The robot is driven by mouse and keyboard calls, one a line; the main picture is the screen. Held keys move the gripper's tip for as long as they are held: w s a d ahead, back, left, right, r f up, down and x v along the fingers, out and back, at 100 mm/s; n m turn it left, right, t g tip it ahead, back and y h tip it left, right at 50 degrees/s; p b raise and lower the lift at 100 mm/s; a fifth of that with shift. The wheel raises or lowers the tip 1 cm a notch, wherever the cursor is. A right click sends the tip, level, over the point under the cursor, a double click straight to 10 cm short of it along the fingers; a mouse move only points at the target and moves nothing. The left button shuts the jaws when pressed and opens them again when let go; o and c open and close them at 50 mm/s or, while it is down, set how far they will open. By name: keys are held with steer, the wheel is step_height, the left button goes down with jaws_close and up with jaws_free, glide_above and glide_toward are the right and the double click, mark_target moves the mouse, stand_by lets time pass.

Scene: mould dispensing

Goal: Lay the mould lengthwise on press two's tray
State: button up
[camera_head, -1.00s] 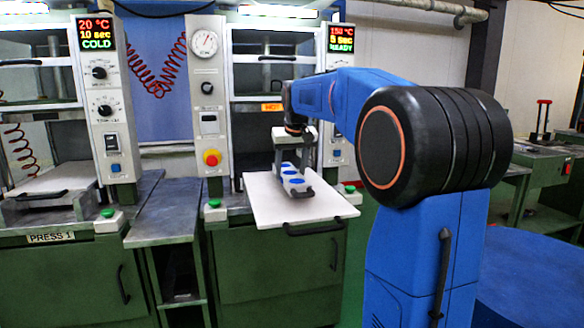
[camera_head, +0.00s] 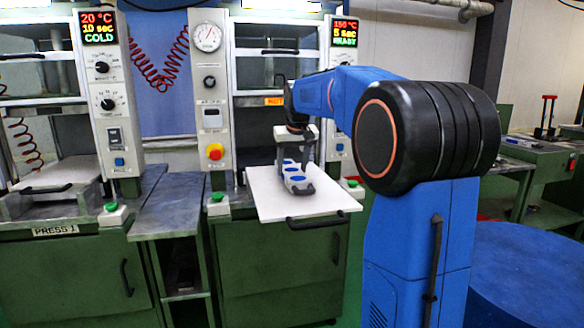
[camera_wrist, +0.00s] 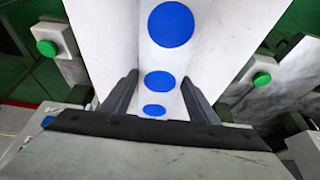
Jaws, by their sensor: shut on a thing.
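The mould (camera_head: 297,176) is a light grey bar with several blue round spots along its top. It is at the white pulled-out tray (camera_head: 262,204) of the right-hand press, its length running from the press toward the tray's front handle. My gripper (camera_head: 296,160) is above it, pointing down, and is shut on the mould. In the wrist view the mould (camera_wrist: 160,62) runs between the two dark fingers (camera_wrist: 158,95), over the white tray (camera_wrist: 95,45). I cannot tell whether the mould touches the tray or is just above it.
The right-hand press panel (camera_head: 212,110) reads READY. The left press, labelled PRESS 1 (camera_head: 55,230), reads COLD and has its own tray (camera_head: 58,172). A metal side table (camera_head: 178,205) stands between them. Green buttons (camera_head: 217,197) flank the tray.

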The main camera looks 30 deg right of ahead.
steer(key=shift+f, duration=0.35)
stand_by(0.5)
steer(key=o, duration=1.8)
steer(key=shift+f, duration=0.1)
steer(key=v, duration=1.7)
steer(key=shift+s+r, duration=0.2)
steer(key=shift+s, duration=0.1)
